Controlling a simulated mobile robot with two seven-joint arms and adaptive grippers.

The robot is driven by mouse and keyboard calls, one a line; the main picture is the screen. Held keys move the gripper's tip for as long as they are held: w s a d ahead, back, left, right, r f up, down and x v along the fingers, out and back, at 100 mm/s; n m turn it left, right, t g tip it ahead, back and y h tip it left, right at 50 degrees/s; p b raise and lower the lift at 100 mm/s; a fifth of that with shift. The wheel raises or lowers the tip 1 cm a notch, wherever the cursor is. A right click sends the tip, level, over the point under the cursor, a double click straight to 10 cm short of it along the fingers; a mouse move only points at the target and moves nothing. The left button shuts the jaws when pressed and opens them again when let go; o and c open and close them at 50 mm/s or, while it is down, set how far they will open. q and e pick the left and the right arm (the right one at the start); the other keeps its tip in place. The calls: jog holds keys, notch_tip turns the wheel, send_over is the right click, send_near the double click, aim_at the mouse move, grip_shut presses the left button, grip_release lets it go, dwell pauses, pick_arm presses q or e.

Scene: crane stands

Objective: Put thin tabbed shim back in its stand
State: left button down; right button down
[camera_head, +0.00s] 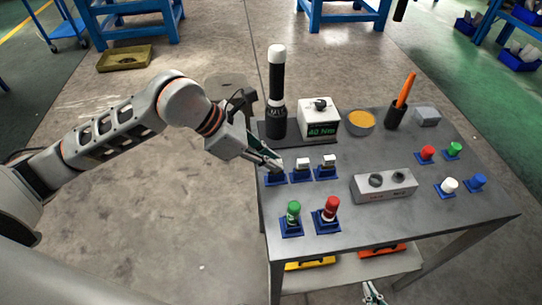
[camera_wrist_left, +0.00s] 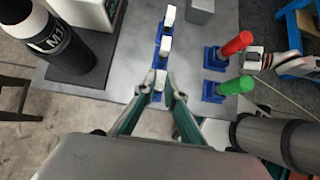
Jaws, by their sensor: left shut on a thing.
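Three small blue stands line the table's left part in the head view. My left gripper (camera_head: 274,163) is at the leftmost blue stand (camera_head: 275,179), shut on a small pale piece, taken as the shim (camera_wrist_left: 159,76), between its fingertips in the left wrist view. The fingers hide much of it; I cannot tell whether it is seated in the stand. The middle stand (camera_head: 301,175) and right stand (camera_head: 326,173) each hold a similar white-topped piece. My right gripper (camera_head: 373,293) shows only partly, low at the bottom edge, below the tabletop; its opening is unclear.
A green-handled piece (camera_head: 293,210) and a red-handled piece (camera_head: 331,207) stand in blue holders near the front. A black cylinder with a white cap (camera_head: 277,85) and a torque display box (camera_head: 319,118) stand behind. A grey two-hole block (camera_head: 384,186) lies to the right.

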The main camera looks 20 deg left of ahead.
pick_arm(q)
jog(key=shift+f, duration=0.4)
jog(key=c, duration=2)
grip_release()
jog(key=shift+r, duration=0.1)
jog(key=shift+r, duration=0.1)
jog(key=shift+p+v, duration=0.35)
jog(key=shift+v, duration=0.55)
jog(key=p+v, duration=0.1)
jog(key=v, duration=0.2)
